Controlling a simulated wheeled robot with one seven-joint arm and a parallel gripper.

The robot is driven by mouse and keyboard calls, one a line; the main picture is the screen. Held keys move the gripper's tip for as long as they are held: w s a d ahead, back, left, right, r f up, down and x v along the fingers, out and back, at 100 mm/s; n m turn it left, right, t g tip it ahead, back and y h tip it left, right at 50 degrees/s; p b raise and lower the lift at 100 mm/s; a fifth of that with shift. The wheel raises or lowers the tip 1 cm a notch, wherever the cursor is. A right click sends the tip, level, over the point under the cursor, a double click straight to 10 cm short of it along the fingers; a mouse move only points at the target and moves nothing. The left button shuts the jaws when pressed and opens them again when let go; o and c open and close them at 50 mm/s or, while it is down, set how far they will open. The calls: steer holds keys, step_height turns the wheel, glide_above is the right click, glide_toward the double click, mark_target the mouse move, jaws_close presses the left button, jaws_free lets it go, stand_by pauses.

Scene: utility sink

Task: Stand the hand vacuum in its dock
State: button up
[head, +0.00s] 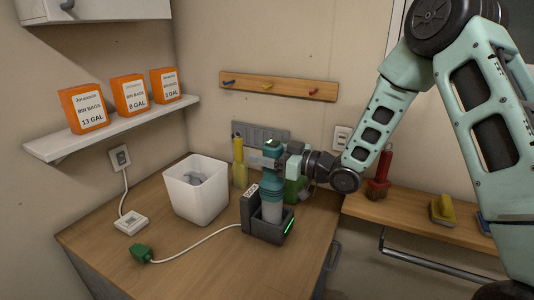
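The hand vacuum (272,187), teal with a grey lower end, stands upright at the dark dock (262,232) on the wooden counter. Its lower end is inside or just behind the dock's front; the exact seating is hidden. A green light strip glows on the dock's right front. My gripper (288,163) is at the vacuum's upper part, coming from the right. Its fingers are small and partly hidden against the vacuum, so I cannot tell whether they grip it.
A white bin (196,190) stands left of the dock. A yellow bottle (239,162) and a green container (296,188) stand behind. A pale cable runs from the dock to a green plug (141,253) near a white socket block (131,222). The counter's front left is mostly clear.

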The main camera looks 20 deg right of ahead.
steer(key=shift+r, duration=0.2)
steer(key=b+v, duration=0.3)
steer(key=v, duration=0.9)
steer(key=shift+f, duration=0.15)
